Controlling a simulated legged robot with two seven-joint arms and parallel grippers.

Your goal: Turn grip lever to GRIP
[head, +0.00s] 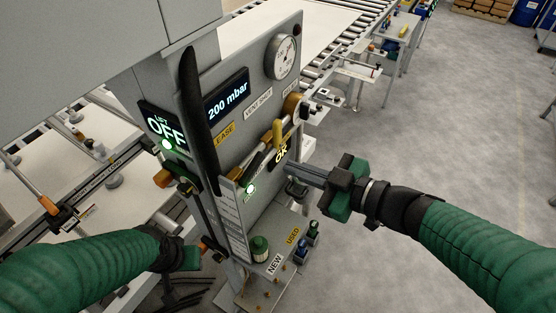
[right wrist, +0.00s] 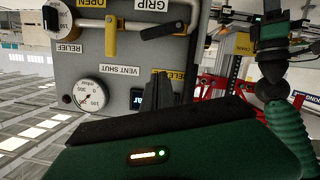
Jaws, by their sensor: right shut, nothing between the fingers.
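The grey control panel (head: 235,115) stands upright in the middle of the head view and appears upside down in the right wrist view (right wrist: 110,65). A second yellow lever (right wrist: 110,38) stands near the OPEN and VENT SHUT labels. My right gripper (head: 290,168) is shut and empty at the panel's right side; its dark fingers (right wrist: 160,90) show before the panel, apart from the lever. My left gripper (head: 198,256) is low left, its fingers unclear.
A pressure gauge (head: 284,56) and a 200 mbar display (head: 228,94) are on the panel. A long black handle (head: 197,110) stands in front. A shelf marked NEW and USED (head: 275,262) projects below. The floor at right (head: 455,130) is clear.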

